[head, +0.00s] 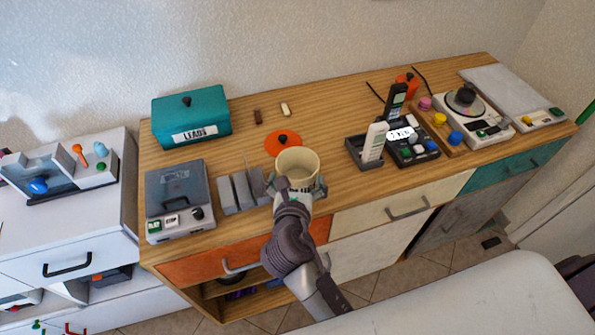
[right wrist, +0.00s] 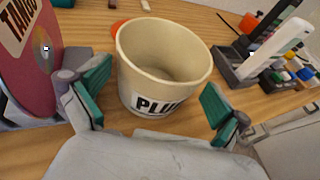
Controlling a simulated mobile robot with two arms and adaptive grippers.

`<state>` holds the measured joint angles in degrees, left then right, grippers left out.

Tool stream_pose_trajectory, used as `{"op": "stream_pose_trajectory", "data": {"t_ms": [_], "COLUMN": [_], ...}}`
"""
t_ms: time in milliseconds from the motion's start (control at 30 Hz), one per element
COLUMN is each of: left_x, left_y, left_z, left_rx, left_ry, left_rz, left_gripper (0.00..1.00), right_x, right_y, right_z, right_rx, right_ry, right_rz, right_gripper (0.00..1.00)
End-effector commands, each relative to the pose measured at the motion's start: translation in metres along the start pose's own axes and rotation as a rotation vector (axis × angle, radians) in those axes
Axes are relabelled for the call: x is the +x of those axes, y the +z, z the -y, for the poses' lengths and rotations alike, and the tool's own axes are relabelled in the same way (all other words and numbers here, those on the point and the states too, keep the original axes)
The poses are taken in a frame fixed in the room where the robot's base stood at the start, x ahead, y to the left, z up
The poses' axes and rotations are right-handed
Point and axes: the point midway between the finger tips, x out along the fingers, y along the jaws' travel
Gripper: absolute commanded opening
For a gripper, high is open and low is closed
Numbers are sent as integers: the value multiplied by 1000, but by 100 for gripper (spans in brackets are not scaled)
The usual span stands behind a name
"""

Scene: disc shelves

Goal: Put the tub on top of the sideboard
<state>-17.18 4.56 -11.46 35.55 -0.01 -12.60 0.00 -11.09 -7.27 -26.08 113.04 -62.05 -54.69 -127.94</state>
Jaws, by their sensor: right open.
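The tub (head: 297,163) is cream, open-topped and empty, with a black-lettered label on its front. It stands upright on the wooden top of the sideboard (head: 245,130), near the front edge. In the right wrist view the tub (right wrist: 160,60) sits between and just beyond the fingers. My right gripper (head: 297,189) is open around the near side of the tub. In the right wrist view its green-padded fingers (right wrist: 157,98) are spread, with gaps on both sides of the tub. My left gripper is not in view.
An orange lid (head: 283,141) lies behind the tub. Grey slotted holders (head: 237,192) stand left of it, with a maroon disc (right wrist: 40,60) close by. A grey tray with a white remote (head: 374,142) stands right. A teal box (head: 191,118) is at back left.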

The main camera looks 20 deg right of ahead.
Motion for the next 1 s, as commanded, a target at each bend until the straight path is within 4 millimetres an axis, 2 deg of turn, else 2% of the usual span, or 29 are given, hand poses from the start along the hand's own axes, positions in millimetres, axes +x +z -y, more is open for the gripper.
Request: {"op": "stream_pose_trajectory", "data": {"t_ms": [33,200,400,567,1000], "left_x": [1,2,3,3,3], "left_y": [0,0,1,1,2], "left_z": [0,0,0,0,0], "left_rx": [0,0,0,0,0], "left_ry": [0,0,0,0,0], "left_rz": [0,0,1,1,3], "left_gripper": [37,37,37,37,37], "right_x": [-13,-48,-75,-82,-82], "right_y": [-2,-1,-1,0,0], "right_z": [0,0,0,0,0], "right_rx": [0,1,1,2,1], "right_ry": [3,1,0,0,-1], "right_rz": [-2,-2,-1,0,1], "right_gripper": [100,100,100,100,100]}}
